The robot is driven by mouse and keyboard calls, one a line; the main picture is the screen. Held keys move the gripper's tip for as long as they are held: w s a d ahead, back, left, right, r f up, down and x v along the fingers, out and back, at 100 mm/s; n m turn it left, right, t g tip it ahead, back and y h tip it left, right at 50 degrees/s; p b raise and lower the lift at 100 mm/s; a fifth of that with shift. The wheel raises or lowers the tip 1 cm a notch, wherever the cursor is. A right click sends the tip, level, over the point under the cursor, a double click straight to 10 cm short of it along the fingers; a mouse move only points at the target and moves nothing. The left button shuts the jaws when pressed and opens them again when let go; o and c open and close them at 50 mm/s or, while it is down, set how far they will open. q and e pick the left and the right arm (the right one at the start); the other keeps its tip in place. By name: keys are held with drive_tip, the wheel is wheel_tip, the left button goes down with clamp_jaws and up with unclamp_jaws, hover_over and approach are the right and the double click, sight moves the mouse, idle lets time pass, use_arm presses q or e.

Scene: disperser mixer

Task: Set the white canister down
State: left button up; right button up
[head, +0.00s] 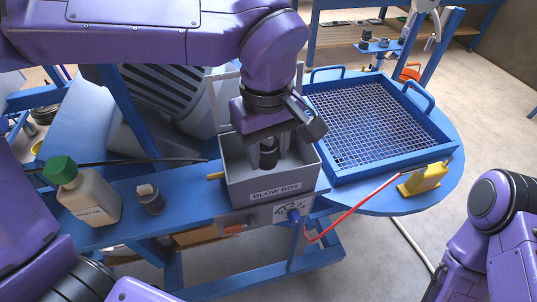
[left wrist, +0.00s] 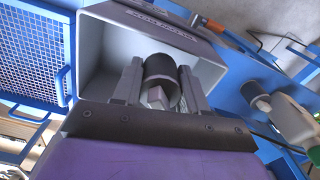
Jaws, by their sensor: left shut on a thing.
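My left gripper (head: 268,158) reaches down into the grey box labelled "BLOW BOX" (head: 276,186). It is shut on a dark grey cylinder (head: 268,153). In the left wrist view the gripper's fingers (left wrist: 160,85) stand on either side of the cylinder (left wrist: 160,66), with a pale blocky part inside its rim. Whether the cylinder touches the box floor I cannot tell. A whitish canister with a green cap (head: 90,199) stands upright on the blue bench, apart from the gripper; it also shows in the left wrist view (left wrist: 296,121). My right gripper is out of view.
A dark jar with a beige top (head: 151,199) stands beside the canister. A blue mesh-bottomed tray (head: 434,139) lies right of the box. A red lever (head: 352,208) and a yellow block (head: 424,180) are near the table's front edge.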

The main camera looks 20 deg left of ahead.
sight(268, 172)
use_arm(q)
drive_tip(key=w+f, duration=0.1)
drive_tip(key=f, duration=0.1)
drive_tip(key=shift+w+a+f, duration=0.3)
drive_tip(key=shift+w+f, duration=0.05)
drive_tip(key=shift+w, duration=0.05)
drive_tip(key=f, duration=0.2)
drive_tip(key=w+f, duration=0.1)
drive_tip(key=f, duration=0.1)
drive_tip(key=shift+s, duration=0.2)
drive_tip(key=o, duration=1)
drive_tip(key=shift+w+f, duration=0.1)
drive_tip(key=shift+f, duration=0.05)
drive_tip(key=shift+o, duration=0.2)
wheel_tip(268, 172, up, 12)
drive_tip(key=shift+r+p, duration=0.25)
drive_tip(key=shift+p, duration=0.1)
drive_tip(key=shift+a, duration=0.1)
